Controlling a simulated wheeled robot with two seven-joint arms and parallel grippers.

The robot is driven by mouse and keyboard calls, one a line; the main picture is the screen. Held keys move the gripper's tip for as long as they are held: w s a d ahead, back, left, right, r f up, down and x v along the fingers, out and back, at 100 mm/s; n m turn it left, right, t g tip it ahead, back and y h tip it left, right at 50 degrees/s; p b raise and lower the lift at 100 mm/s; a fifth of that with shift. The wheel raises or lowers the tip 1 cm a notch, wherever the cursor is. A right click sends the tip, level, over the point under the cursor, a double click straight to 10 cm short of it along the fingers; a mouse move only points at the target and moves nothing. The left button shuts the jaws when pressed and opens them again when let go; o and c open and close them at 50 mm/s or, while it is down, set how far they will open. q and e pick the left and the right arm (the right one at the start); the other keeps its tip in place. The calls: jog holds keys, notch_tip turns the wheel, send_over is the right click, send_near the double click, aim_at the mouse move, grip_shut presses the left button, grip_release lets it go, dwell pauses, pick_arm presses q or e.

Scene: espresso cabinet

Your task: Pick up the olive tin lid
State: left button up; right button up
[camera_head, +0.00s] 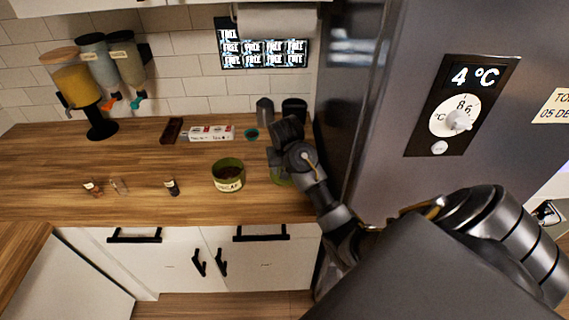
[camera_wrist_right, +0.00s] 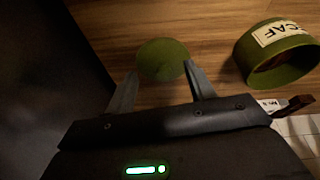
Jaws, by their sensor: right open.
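The olive tin lid (camera_wrist_right: 163,58) is a flat green disc lying on the wooden counter in the right wrist view. My right gripper (camera_wrist_right: 160,72) is open, with its two fingertips at either side of the lid's near edge and nothing held. I cannot tell the height gap between fingertips and lid. In the head view the lid (camera_head: 281,178) is partly hidden by my right arm. The open olive tin (camera_head: 229,176) with a DECAF label and dark contents stands to its left; it also shows in the right wrist view (camera_wrist_right: 280,52). My left gripper is not in view.
The grey fridge (camera_head: 352,110) rises close to the right of my right arm. A white box (camera_head: 211,133), a brown block (camera_head: 171,131), a dark canister (camera_head: 294,108) and dispensers (camera_head: 78,86) stand behind. Small jars (camera_head: 172,187) stand left of the tin. The counter's left front is mostly clear.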

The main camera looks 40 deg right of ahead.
notch_tip(320, 180, up, 5)
jog(key=m, duration=0.2)
send_over(275, 178)
jog(key=s+d, duration=0.2)
jog(key=d, duration=0.1)
jog(key=x, duration=0.2)
jog(key=p+x, duration=0.1)
jog(key=x, duration=0.3)
jog(key=shift+s+a, duration=0.15)
jog(key=shift+a, duration=0.15)
jog(key=shift+f+p, duration=0.25)
jog(key=shift+p, duration=0.35)
jog(key=p+x, duration=0.1)
jog(key=x, duration=0.2)
jog(key=shift+s+a+f+p, duration=0.1)
jog(key=shift+s+f+p, duration=0.15)
jog(key=shift+f+p, duration=0.15)
jog(key=shift+w+f, duration=0.15)
jog(key=shift+f, duration=0.4)
grip_shut()
jog(key=shift+r, duration=0.15)
